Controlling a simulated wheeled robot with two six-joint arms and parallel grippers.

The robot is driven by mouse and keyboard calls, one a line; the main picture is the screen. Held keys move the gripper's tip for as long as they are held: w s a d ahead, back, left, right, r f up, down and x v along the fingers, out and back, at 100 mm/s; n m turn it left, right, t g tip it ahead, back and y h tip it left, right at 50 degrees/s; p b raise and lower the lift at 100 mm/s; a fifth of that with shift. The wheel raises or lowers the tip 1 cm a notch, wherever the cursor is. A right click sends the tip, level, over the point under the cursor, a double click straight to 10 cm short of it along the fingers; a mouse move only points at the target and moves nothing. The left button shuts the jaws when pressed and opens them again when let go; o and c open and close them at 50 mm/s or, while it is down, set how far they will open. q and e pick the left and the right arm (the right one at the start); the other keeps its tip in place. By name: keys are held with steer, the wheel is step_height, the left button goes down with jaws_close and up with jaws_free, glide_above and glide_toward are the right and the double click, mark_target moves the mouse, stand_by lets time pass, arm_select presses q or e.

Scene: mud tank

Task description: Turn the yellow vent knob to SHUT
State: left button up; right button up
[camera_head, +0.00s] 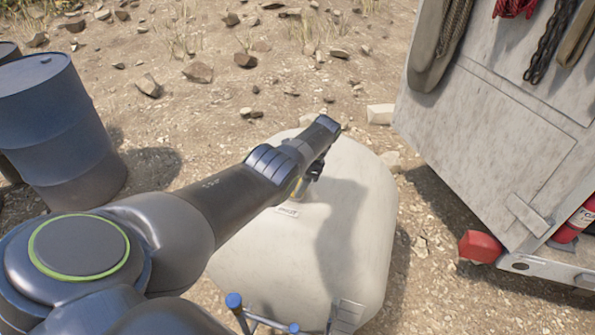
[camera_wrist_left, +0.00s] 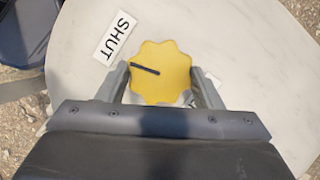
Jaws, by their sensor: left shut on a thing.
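The yellow vent knob (camera_wrist_left: 160,72) has a scalloped rim and a black pointer line. It sits on top of the pale tank (camera_head: 353,225). The line points left, toward the area just below the white SHUT label (camera_wrist_left: 115,37), which lies up and left of the knob. My left gripper (camera_wrist_left: 163,84) is shut on the knob, one finger on each side. In the head view my left gripper (camera_head: 312,172) is over the tank top, and my arm mostly hides the knob. A second label (camera_wrist_left: 200,99) is partly hidden by the right finger. My right gripper is out of view.
Blue drums (camera_head: 55,125) stand at the left. A grey panelled cabinet (camera_head: 490,130) with hanging ropes and chain is at the right, with a red object (camera_head: 480,246) at its foot. Blue-capped rails (camera_head: 262,322) are at the tank's front. Stony ground lies behind.

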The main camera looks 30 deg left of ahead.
arm_select(q)
steer(key=shift+r+m+t+p, duration=0.1)
steer(key=shift+m+t+p, duration=0.5)
steer(key=shift+m+p, duration=0.95)
steer(key=shift+d+y, duration=0.1)
steer(key=shift+y, duration=0.2)
steer(key=o, duration=1)
steer(key=shift+c, duration=0.2)
steer(key=shift+d+r, duration=0.1)
steer(key=shift+r, duration=0.1)
steer(key=p+v, duration=0.1)
steer(key=v, duration=1.6)
steer(key=shift+p, duration=0.4)
steer(key=shift+f, duration=0.1)
